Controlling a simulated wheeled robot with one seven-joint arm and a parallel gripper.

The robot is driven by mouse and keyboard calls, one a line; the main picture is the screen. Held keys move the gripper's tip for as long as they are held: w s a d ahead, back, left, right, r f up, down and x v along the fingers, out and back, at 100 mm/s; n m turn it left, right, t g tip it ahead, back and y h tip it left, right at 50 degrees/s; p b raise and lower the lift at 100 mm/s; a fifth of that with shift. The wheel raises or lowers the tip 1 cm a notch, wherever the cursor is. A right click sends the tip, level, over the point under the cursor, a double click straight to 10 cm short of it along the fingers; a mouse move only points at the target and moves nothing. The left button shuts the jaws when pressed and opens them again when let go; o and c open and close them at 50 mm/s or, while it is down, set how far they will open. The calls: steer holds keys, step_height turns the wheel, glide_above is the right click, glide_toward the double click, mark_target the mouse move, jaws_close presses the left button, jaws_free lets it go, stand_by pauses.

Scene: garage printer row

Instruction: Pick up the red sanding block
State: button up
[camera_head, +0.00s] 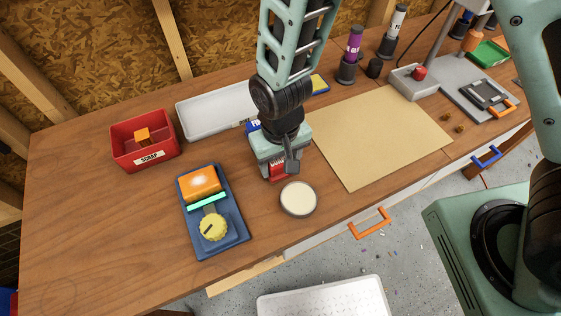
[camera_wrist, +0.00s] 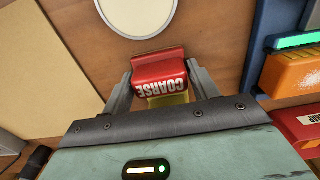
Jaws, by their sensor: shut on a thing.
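The red sanding block (camera_wrist: 159,66) has white "COARSE" lettering and a yellowish lower part. It sits between the two fingers of my gripper (camera_wrist: 159,88), which is shut on it, in the wrist view. In the head view the block (camera_head: 278,172) shows partly, under and behind my gripper (camera_head: 287,165) above the wooden bench. Most of the block is hidden there by the gripper. I cannot tell whether it touches the bench.
A round cream-topped disc (camera_head: 298,198) lies close in front of the gripper. A blue tray (camera_head: 232,235) with orange and yellow items is to the left, and a red scrap bin (camera_head: 120,153) beyond it. A tan mat (camera_head: 385,135) lies to the right. Bare bench (camera_head: 90,235) is at far left.

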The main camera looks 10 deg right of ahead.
mark_target(280, 160)
step_height(280, 160, up, 10)
steer(key=shift+f+b, duration=0.2)
steer(key=shift+b, duration=0.4)
steer(key=o, duration=0.4)
steer(key=c, duration=0.3)
steer(key=shift+s, duration=0.1)
